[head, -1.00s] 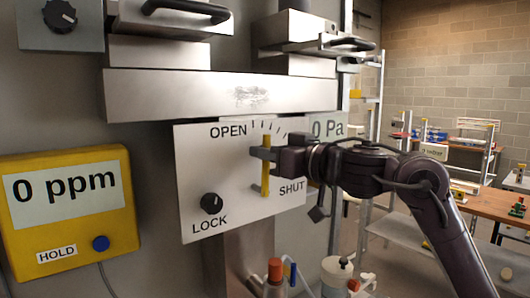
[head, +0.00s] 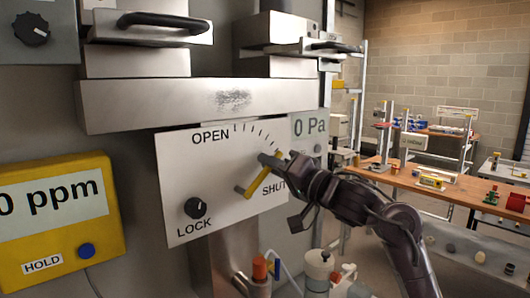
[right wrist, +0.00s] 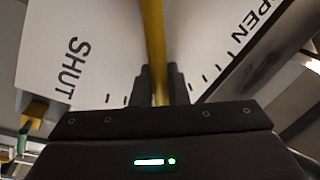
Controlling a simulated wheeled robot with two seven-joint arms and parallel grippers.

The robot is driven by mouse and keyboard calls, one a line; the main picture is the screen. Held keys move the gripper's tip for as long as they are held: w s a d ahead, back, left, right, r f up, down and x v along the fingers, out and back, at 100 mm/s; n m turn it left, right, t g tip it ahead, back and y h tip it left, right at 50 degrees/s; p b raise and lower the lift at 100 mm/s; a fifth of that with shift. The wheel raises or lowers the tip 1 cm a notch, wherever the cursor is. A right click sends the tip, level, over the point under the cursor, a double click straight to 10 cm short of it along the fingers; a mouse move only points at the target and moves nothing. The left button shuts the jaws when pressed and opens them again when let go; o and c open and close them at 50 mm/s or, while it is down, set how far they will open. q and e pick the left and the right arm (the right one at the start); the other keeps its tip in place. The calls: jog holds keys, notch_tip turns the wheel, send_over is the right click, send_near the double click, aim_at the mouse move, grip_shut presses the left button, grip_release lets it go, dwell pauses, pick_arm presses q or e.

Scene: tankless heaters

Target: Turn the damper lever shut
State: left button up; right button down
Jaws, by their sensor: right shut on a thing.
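The yellow damper lever (head: 258,183) is on a white plate (head: 180,170) marked OPEN, SHUT and LOCK. It leans up and to the right from its pivot, pointing between the tick marks and the word SHUT. My right gripper (head: 272,163) is shut on the lever's upper part. In the right wrist view the lever (right wrist: 152,40) runs between the two fingers (right wrist: 158,88), with SHUT to the left and OPEN to the right. The fingers hide a bit of the lever. My left gripper is not in view.
A black LOCK knob (head: 195,208) sits at the plate's lower left. A yellow meter (head: 60,220) reading "0 ppm" is at the left, and a "0 Pa" display (head: 310,127) is right of the plate. Orange-capped and white fittings (head: 318,268) stand below. Workbenches (head: 420,185) are at the right.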

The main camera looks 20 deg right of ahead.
jog(key=shift+w+d+f+m+t+h+p, duration=0.2)
jog(key=shift+f+m+p, duration=0.35)
jog(key=shift+m, duration=0.4)
jog(key=shift+s+d+f+m+t+h+p, duration=0.2)
jog(key=shift+f+m+p, duration=0.25)
jog(key=shift+m+p, duration=0.35)
jog(key=shift+w+d+f+m+t+h+p, duration=0.1)
jog(key=shift+w+d+f+m+h+p, duration=0.3)
jog(key=shift+m, duration=0.65)
jog(key=shift+s+a+f, duration=0.1)
jog(key=shift+s+f, duration=0.05)
jog(key=c, duration=1.5)
grip_release()
jog(key=shift+s, duration=0.1)
jog(key=b+v, duration=0.2)
jog(key=v, duration=0.5)
jog(key=shift+s+d, duration=0.25)
jog(key=shift+d, duration=0.05)
